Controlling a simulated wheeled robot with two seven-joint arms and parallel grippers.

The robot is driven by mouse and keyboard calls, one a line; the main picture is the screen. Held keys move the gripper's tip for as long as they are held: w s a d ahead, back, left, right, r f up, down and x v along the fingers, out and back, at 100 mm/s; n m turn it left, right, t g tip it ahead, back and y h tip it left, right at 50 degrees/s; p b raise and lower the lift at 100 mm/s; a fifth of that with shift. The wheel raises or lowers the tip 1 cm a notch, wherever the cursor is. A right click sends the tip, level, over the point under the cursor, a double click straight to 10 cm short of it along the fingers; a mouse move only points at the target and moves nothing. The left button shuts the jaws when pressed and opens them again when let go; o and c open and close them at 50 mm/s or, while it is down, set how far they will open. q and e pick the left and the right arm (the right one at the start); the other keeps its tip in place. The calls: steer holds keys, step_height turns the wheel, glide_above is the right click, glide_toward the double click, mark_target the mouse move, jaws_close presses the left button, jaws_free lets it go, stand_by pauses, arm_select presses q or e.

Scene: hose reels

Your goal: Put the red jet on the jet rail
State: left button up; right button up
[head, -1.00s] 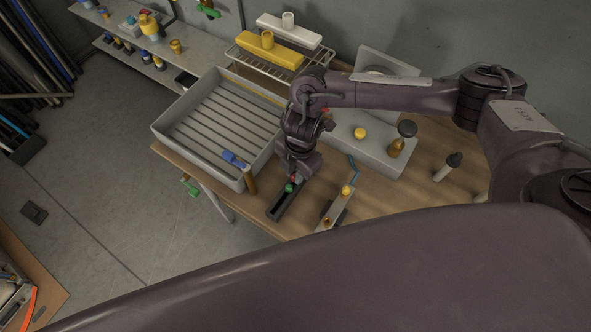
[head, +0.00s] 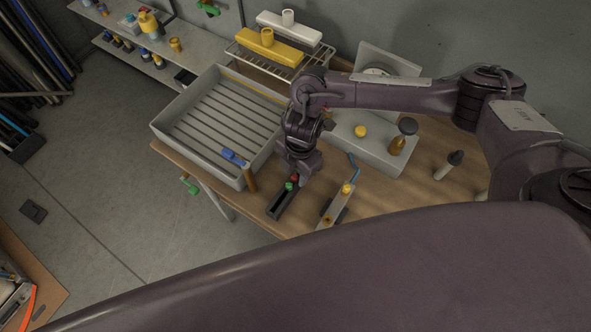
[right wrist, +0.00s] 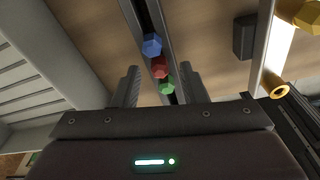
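The jet rail (head: 280,206) is a dark narrow channel on the wooden bench. The red jet (right wrist: 160,68) sits in line in the channel between the blue jet (right wrist: 152,46) and the green jet (right wrist: 167,87), touching or very near both. In the head view the red jet (head: 295,177) shows just below my right gripper (head: 301,178), beside the green jet (head: 289,186); the blue one is hidden there. My right gripper (right wrist: 159,75) is open, with its fingers apart on either side of the rail and clear of the jets. My left gripper is not in view.
A grey ribbed tray (head: 158,131) stands left of the rail. A pale bar with yellow fittings (head: 336,206) lies right of the rail. A grey box (head: 388,157) and dark-capped bottles stand behind.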

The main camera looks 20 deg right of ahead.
steer(key=shift+r+p, duration=0.4)
steer(key=shift+r, duration=0.35)
step_height(320, 180, up, 11)
steer(key=d+b, duration=0.1)
steer(key=shift+w+d+r+b, duration=0.2)
steer(key=shift+w+b, duration=0.1)
steer(key=shift+b, duration=0.1)
steer(key=shift+a, duration=0.1)
